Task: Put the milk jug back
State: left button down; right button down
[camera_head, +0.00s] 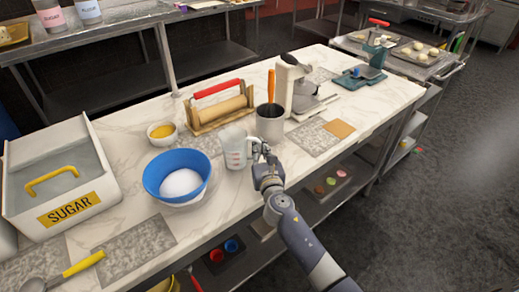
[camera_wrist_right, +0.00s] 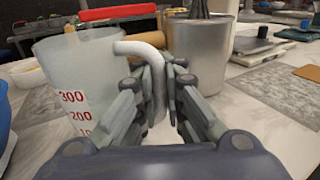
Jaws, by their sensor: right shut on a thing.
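The milk jug (camera_head: 234,150) is a translucent measuring jug with red markings. It is upright at the front part of the marble counter, just right of the blue bowl. My right gripper (camera_head: 259,152) reaches in from the front right and is shut on the jug's handle. In the right wrist view the white handle (camera_wrist_right: 157,85) is between the fingers, and the jug body (camera_wrist_right: 85,85) with red numbers is on the left. I cannot tell whether its base touches the counter. My left gripper is not in view.
A blue bowl (camera_head: 165,166) stands close left of the jug. A metal pot (camera_head: 270,127) stands close behind it to the right. A wooden holder with a rolling pin (camera_head: 222,112) is behind. A sugar bin (camera_head: 60,190) is far left. Bare marble lies left of the bowl.

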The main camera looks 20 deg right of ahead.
jog(key=shift+f, duration=0.15)
jog(key=c, duration=1.7)
grip_release()
jog(key=shift+r, duration=0.2)
jog(key=s, duration=0.4)
jog(key=s+a, duration=0.1)
jog(key=s, duration=0.7)
jog(key=shift+a, duration=0.15)
